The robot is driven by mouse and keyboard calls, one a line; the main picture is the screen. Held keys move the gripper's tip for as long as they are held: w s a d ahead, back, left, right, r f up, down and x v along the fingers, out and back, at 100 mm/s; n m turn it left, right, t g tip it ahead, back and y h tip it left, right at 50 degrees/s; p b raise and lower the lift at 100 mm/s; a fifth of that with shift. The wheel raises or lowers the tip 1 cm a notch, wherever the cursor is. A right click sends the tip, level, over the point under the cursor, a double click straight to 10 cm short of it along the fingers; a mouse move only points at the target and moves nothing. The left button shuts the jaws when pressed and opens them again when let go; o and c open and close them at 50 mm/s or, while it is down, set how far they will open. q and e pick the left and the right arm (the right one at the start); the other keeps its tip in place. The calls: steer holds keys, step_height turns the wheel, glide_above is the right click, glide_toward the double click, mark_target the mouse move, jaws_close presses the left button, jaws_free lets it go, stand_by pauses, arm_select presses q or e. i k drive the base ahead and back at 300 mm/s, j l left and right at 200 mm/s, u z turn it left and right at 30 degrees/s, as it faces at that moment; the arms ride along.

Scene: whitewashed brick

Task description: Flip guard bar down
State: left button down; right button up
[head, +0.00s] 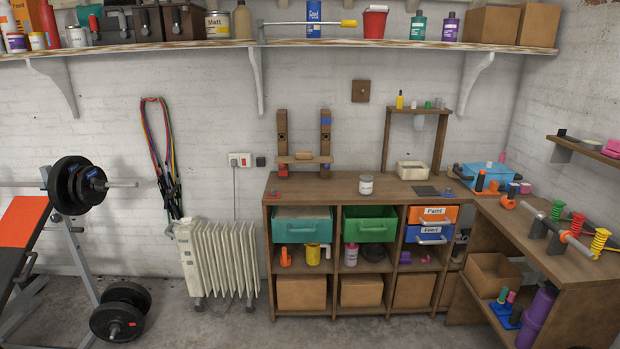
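A thin silver bar (305,23) with a yellow end (348,23) lies horizontally along the front of the high wall shelf (220,45), in front of a blue can (314,12). At its left end a short grey upright piece meets the shelf edge. It looks like the guard bar, but I cannot tell for certain. On the workbench, a wooden frame with two posts (325,137) has a crosspiece (303,159) low between them. Neither of my grippers is in view.
The workbench (330,187) holds a small jar (366,184), a cream box (411,170) and a blue box (482,175). A white radiator (216,262) stands left of it. A weight bench with a barbell (75,186) fills the left side.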

mark_target(258, 23)
steer(key=i+j, duration=0.1)
steer(key=i, duration=0.45)
steer(key=i+j, duration=0.15)
steer(key=i, duration=0.35)
steer(key=i+j+z, duration=0.1)
steer(key=i, duration=0.45)
steer(key=i+j+z, duration=0.25)
steer(key=z, duration=0.15)
steer(key=i+j+z, duration=0.5)
steer(key=j+z, duration=0.25)
steer(key=i+j+z, duration=0.15)
steer(key=j+z, duration=0.35)
steer(key=j, duration=0.2)
steer(key=i+j+z, duration=0.15)
steer(key=j, duration=0.25)
